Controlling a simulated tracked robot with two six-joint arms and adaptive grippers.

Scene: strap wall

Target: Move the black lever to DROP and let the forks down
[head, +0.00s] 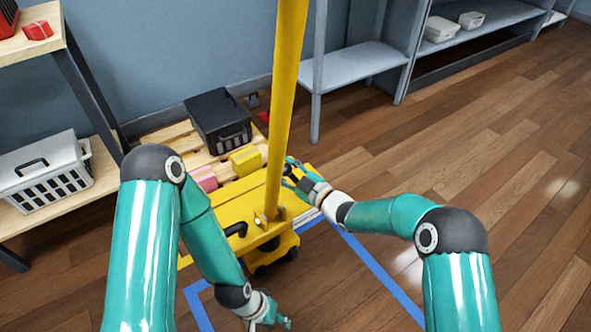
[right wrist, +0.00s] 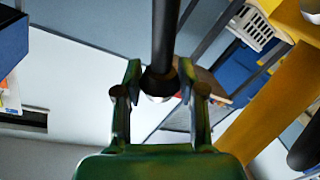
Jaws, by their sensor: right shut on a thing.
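The yellow pallet truck (head: 255,200) stands in the middle of the head view, with a tall yellow pole (head: 287,90) rising from it. My right gripper (head: 290,170) is at the far right side of its yellow body. In the right wrist view, the black lever (right wrist: 165,35) runs down between the two fingers, which are shut on its dark end. The lever's setting and any DROP mark cannot be read. My left gripper (head: 284,323) hangs low at the bottom edge, apart from the truck; its fingers are too small to judge. The forks are hidden.
A wooden pallet (head: 165,135) behind the truck bears a black crate (head: 220,120), a yellow box (head: 245,160) and a pink box (head: 204,178). A shelf with a white basket (head: 45,175) stands at left. Blue floor tape (head: 375,270) runs at right; the floor beyond is clear.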

